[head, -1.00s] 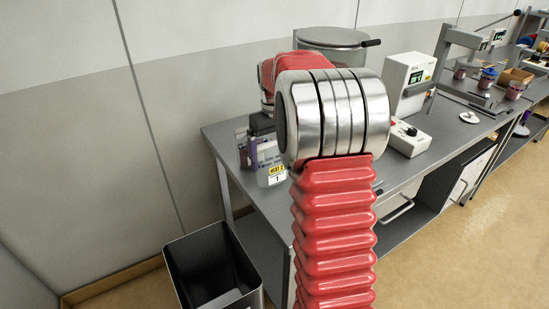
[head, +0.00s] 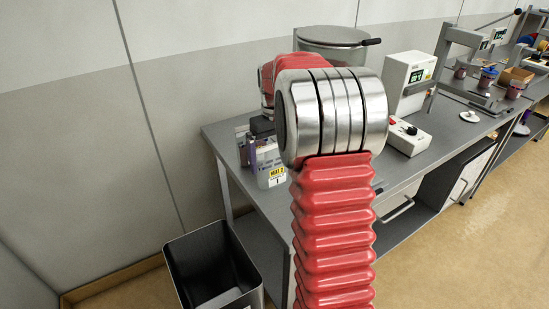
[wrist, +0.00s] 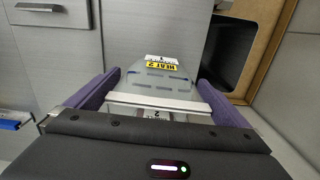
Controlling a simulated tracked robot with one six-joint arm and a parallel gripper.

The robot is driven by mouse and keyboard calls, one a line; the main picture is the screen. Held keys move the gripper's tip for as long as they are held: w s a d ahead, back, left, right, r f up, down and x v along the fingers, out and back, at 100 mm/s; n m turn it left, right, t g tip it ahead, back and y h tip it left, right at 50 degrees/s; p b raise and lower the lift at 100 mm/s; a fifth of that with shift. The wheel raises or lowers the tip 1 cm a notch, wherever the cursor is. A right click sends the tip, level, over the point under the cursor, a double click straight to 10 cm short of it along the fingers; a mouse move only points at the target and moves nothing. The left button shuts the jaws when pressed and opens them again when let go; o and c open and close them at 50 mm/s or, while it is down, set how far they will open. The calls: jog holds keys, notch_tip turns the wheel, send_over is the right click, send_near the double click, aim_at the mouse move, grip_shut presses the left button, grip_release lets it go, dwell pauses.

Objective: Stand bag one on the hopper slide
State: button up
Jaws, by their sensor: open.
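A clear bag (wrist: 160,82) with a grey band across it carries a yellow "HEAT 2" label and a white label marked 1. It also shows at the bench's left end in the head view (head: 268,160), partly behind my arm. My gripper (wrist: 157,92) has purple fingers, spread apart on either side of the bag. I cannot tell whether they touch it. In the head view only part of a purple finger shows beside the bag. I cannot make out a hopper slide for sure.
A lidded metal drum (head: 335,42) stands at the back of the bench (head: 395,178), partly behind my arm. A white display unit (head: 405,82) and a control box (head: 408,137) stand right of it. A black bin (head: 212,265) is on the floor at the bench's left end.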

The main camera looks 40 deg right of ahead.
notch_tip(320, 180, up, 14)
jog(key=shift+s+f, duration=0.2)
dwell(0.4)
dwell(0.5)
jog(key=s+a+r+t, duration=0.1)
jog(key=s+a, duration=0.4)
jog(key=a, duration=0.3)
jog(key=s+a+r+t, duration=0.1)
jog(key=s+a+t, duration=0.1)
jog(key=s+a, duration=0.45)
jog(key=s+a+f+n+t, duration=0.1)
jog(key=s+a+f+t, duration=0.1)
jog(key=s+a+f, duration=0.6)
jog(key=s+a, duration=0.3)
jog(key=s, duration=0.1)
jog(key=shift+s+a+f+t, duration=0.15)
jog(key=shift+s+f+t, duration=0.05)
jog(key=shift+f+t, duration=0.1)
jog(key=shift+c, duration=0.4)
